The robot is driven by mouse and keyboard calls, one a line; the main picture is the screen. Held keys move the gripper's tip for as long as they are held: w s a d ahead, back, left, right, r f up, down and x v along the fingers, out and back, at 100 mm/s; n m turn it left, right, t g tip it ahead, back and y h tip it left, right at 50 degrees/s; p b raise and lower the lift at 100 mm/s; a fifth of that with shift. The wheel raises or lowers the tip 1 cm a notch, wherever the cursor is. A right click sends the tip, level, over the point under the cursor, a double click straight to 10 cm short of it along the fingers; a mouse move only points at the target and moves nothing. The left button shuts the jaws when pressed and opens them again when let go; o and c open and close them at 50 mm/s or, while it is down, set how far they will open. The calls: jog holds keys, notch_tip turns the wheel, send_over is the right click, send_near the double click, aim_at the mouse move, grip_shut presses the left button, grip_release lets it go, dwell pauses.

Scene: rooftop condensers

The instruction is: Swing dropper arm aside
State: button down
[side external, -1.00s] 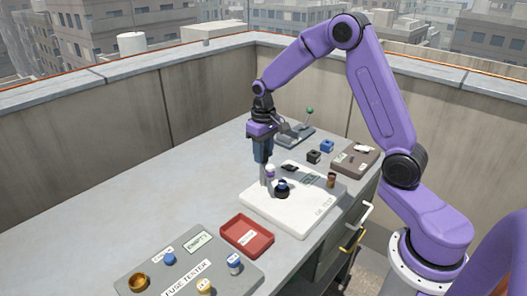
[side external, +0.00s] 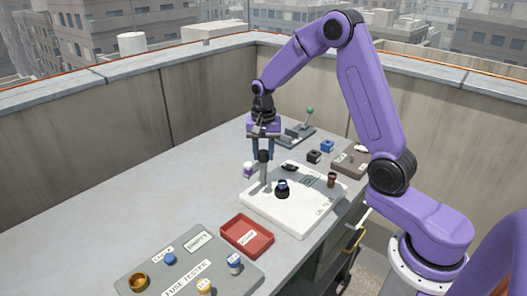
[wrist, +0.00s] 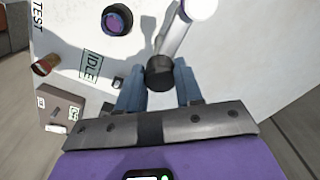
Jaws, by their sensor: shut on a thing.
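The dropper arm (side external: 257,165) sits on a grey post at the left side of the white oil-test plate (side external: 300,215). Its white-and-purple dropper end (side external: 248,170) points left, past the plate's edge and over the grey bench, away from the black round cup (side external: 283,189) with a blue centre. In the wrist view the arm runs from a dark knob (wrist: 160,74) up to the white end (wrist: 201,8); the black cup (wrist: 117,20) stands apart from it. My gripper (side external: 263,151) has its blue fingers shut on the dark knob atop the post.
A red tray (side external: 246,236) and a grey fuse tester panel (side external: 205,272) are at the front. A brown cylinder (side external: 332,180) stands on the plate's right. Small black and blue blocks and a green-knobbed lever unit (side external: 309,112) lie behind. The bench's left side is clear.

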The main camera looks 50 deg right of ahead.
jog(key=shift+m, duration=0.6)
jog(key=c, duration=0.7)
grip_release()
jog(key=shift+c, duration=0.2)
notch_tip(320, 180, up, 18)
jog(key=shift+f, duration=0.25)
